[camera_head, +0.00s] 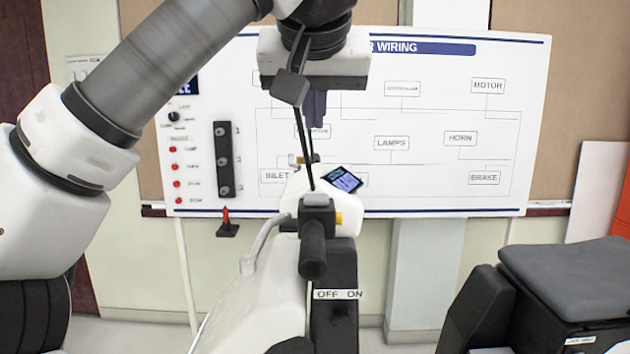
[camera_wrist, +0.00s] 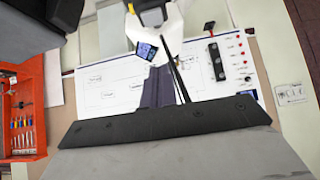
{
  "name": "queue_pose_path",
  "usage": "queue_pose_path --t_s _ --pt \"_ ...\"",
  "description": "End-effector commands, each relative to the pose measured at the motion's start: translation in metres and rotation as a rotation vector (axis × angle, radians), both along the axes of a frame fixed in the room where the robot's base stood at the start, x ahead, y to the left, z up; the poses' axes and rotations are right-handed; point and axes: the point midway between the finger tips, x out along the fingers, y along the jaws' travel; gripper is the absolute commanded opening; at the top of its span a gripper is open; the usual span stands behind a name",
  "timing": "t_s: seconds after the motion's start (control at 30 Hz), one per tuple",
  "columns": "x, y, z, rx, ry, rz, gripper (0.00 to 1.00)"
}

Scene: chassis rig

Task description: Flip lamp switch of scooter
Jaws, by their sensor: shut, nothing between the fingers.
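The white scooter (camera_head: 270,305) stands in the middle of the head view, its handlebar grip (camera_head: 313,258) pointing toward me. A dark switch housing (camera_head: 318,217) with a grey top and a yellow part (camera_head: 339,218) sits at the grip's far end. An "OFF ON" label (camera_head: 338,294) shows below the grip. I cannot tell which part is the lamp switch. My gripper (camera_head: 316,112) is shut and empty, in the air, appearing above the lit display (camera_head: 342,179). In the wrist view my gripper (camera_wrist: 165,85) is shut, with the display (camera_wrist: 147,50) near it.
A white wiring board (camera_head: 440,110) with labelled boxes stands behind the scooter. A dark switch strip (camera_head: 224,160) and red buttons are on its left part. A grey padded seat (camera_head: 570,275) is at right. A red tool rack (camera_wrist: 22,115) shows in the wrist view.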

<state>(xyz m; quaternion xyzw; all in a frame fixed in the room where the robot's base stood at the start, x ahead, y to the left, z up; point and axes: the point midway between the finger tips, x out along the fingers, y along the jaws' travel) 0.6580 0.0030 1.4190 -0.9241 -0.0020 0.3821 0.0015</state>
Motion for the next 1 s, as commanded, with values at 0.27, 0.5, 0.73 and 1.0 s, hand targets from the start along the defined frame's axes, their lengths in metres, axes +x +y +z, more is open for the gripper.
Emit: queue_pose_path --t_s 0.27,0.5,0.73,1.0 --pt "0.007 0.000 -0.007 -0.004 0.002 -0.002 0.00" --pt "0.038 -0.001 -0.038 -0.005 0.004 -0.005 0.00" --pt "0.073 -0.001 -0.072 -0.005 0.004 -0.005 0.00" --pt "0.071 -0.001 -0.104 -0.004 0.001 -0.004 0.00"
